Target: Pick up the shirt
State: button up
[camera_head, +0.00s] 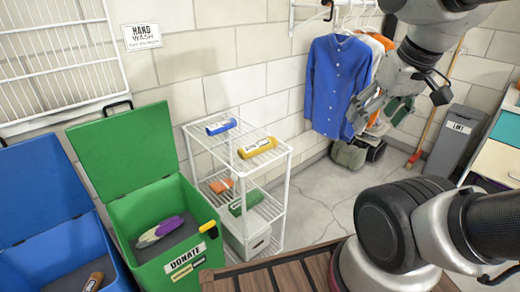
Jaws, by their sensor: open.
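A blue button-up shirt (337,85) hangs on a hanger from a wall rack, at the upper middle of the head view. Orange and other garments (381,42) hang close behind it on the right. My gripper (362,112) is open at the shirt's right side, and its fingers overlap the lower right edge of the shirt in the picture. I cannot tell whether the fingers touch the cloth. The shirt's hidden side and part of the clothes behind are covered by my gripper and arm.
A white wire shelf (198,135) with bottles and boxes stands left of the shirt. An open green donate bin (125,215) and a blue bin (75,240) are at left. Bags (349,155) lie on the floor under the clothes. A grey lint bin (452,140) stands right. Middle floor is clear.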

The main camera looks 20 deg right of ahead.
aim_at(255, 148)
jog(key=i+j, duration=0.2)
jog(key=j, duration=0.15)
jog(key=i+j+u, duration=0.15)
jog(key=j, duration=0.25)
jog(key=i+j, duration=0.25)
jog(key=j+u, duration=0.05)
jog(key=j, duration=0.05)
